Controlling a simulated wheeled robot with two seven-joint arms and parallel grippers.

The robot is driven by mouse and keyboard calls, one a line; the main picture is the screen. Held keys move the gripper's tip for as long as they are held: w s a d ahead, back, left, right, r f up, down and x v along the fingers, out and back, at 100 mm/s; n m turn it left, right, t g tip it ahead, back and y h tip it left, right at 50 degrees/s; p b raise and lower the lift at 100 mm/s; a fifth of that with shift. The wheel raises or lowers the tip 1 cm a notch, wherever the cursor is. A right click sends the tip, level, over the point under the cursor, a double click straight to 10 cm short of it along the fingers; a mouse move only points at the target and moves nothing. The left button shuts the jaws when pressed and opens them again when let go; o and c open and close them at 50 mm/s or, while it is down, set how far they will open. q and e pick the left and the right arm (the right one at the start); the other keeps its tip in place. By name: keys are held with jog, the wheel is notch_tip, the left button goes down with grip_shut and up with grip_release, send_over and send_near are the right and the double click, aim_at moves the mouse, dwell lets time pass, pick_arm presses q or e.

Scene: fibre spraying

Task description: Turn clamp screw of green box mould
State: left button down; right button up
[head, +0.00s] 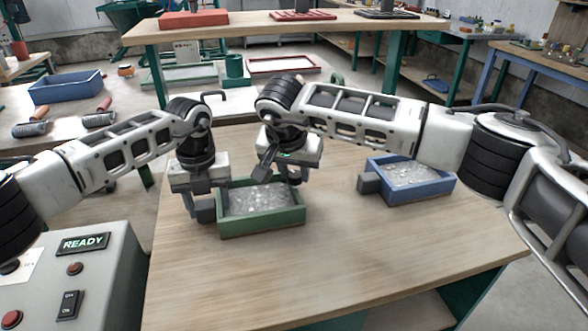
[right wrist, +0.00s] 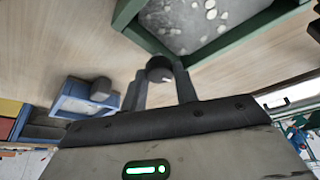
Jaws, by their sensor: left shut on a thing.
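The green box mould (head: 262,222) sits on the wooden table, filled with pale grey material; part of it shows in the right wrist view (right wrist: 215,45). My left gripper (head: 203,208) is at its left end, shut on a dark grey block there, which the fingers mostly hide. My right gripper (head: 278,176) is low at the mould's far side. In the right wrist view its fingers (right wrist: 160,85) stand apart, one on each side of a dark round clamp screw (right wrist: 159,69) beside the green wall. I cannot tell whether they touch it.
A blue box mould (head: 418,190) with a grey block on its left stands to the right under my right arm. A control box reading READY (head: 90,260) is at the front left. The table's front (head: 330,270) is clear. A blue tray (head: 68,88) lies on another bench.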

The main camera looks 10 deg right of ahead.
pick_arm(q)
jog(key=shift+r, duration=0.1)
pick_arm(e)
jog(key=shift+c, duration=1.2)
pick_arm(q)
jog(key=shift+d, duration=0.1)
pick_arm(e)
jog(key=shift+a+m+g+h, duration=0.1)
jog(key=shift+m+g+h, duration=0.3)
jog(key=shift+m, duration=1.3)
jog(key=shift+r, duration=0.1)
jog(key=o, duration=1)
jog(key=v, duration=1.2)
jog(key=shift+a, duration=0.1)
